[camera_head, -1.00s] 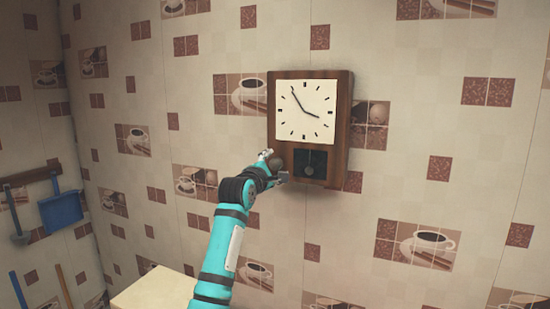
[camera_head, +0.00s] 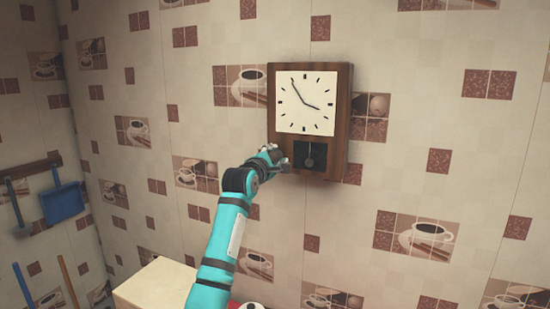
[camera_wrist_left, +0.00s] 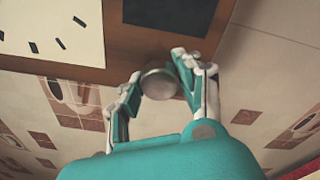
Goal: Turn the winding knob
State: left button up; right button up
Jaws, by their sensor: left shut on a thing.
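A brown wooden wall clock (camera_head: 342,120) with a white dial and a dark pendulum window hangs on the tiled wall. My left gripper (camera_head: 278,158) is at the clock's lower left, beside the pendulum window. The fingers are shut on the knob from both sides. In the head view the gripper hides the knob. My right gripper is not in view.
A pale box-like top (camera_head: 152,284) stands low beside my left arm. A red and white thing (camera_head: 246,305) shows at the bottom edge. A blue dustpan (camera_head: 63,203) hangs on a rack at the left. The wall around the clock is clear.

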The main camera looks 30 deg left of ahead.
pick_arm(q)
jog(key=shift+f+m, duration=0.1)
jog(key=shift+m, duration=0.2)
jog(key=m+b, duration=0.1)
jog(key=m, duration=0.8)
jog(key=shift+b, duration=0.4)
jog(key=m, duration=0.4)
jog(key=shift+m+t+h, duration=0.3)
jog(key=shift+m+t, duration=0.1)
jog(key=shift+m+h+b, duration=0.3)
jog(key=shift+m, duration=1.7)
jog(key=o, duration=1.2)
